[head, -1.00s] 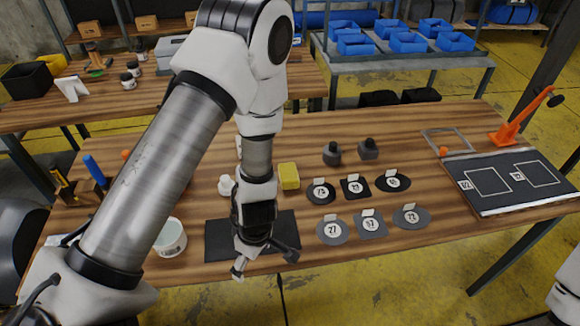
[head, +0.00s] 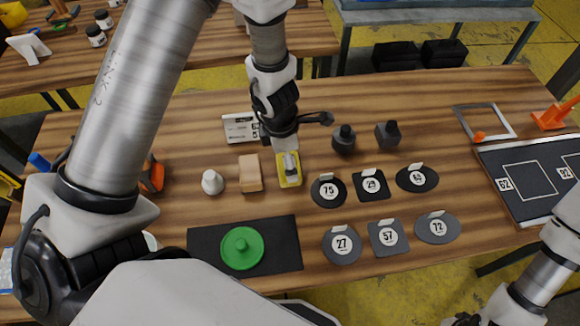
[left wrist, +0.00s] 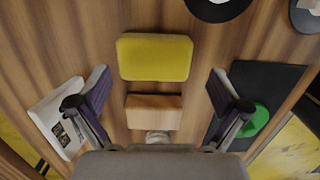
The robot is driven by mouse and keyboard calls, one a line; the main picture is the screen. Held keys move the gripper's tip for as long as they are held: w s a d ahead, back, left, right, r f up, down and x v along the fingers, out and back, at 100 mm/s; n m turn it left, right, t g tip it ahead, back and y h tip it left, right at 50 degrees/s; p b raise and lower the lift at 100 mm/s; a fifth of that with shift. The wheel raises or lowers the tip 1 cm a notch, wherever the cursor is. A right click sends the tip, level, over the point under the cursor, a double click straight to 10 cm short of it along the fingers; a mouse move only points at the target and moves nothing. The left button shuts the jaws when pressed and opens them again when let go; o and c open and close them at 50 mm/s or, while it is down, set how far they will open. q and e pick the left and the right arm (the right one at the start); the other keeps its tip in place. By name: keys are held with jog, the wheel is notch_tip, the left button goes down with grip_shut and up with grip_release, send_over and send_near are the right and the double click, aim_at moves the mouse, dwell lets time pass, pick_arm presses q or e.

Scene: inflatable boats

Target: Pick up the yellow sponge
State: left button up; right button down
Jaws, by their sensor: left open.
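The yellow sponge (head: 290,180) lies on the wooden table, to the right of a tan block (head: 250,173). In the head view my left gripper (head: 304,143) is above it and hides part of it. In the left wrist view the sponge (left wrist: 155,57) lies whole beyond the fingertips, and the tan block is nearer the palm. My left gripper (left wrist: 160,95) is open and empty, its fingers spread wider than the sponge. Of my right arm, only a part shows at the lower right, with dark gripper parts (head: 462,321) cut off by the frame edge.
A white knob-like piece (head: 212,182) stands left of the block. A green disc (head: 241,248) lies on a black mat (head: 285,250). Numbered dark discs and squares lie to the right. Two dark weights (head: 388,135) stand behind them. A white label card (head: 240,128) lies behind the block.

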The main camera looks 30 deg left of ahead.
pick_arm(q)
jog(key=f, duration=0.1)
jog(key=f+b, duration=0.1)
jog(key=f, duration=0.1)
jog(key=f+b, duration=0.1)
jog(key=shift+w+a+f, duration=0.2)
jog(key=shift+w+a, duration=0.05)
jog(key=shift+w+f, duration=0.2)
jog(key=shift+f, duration=0.1)
jog(key=shift+d+r, duration=0.1)
jog(key=shift+r, duration=0.15)
jog(key=shift+s+r, duration=0.1)
jog(key=shift+s, duration=0.15)
jog(key=c, duration=0.6)
pick_arm(e)
jog(key=f, duration=0.3)
jog(key=shift+w+a+f, duration=0.1)
jog(key=shift+w+a, duration=0.05)
jog(key=shift+w, duration=0.05)
pick_arm(q)
notch_tip(320, 180, up, 10)
jog(key=p, duration=0.8)
jog(key=shift+w, duration=0.1)
pick_arm(e)
notch_tip(320, 180, up, 8)
jog(key=shift+w, duration=0.1)
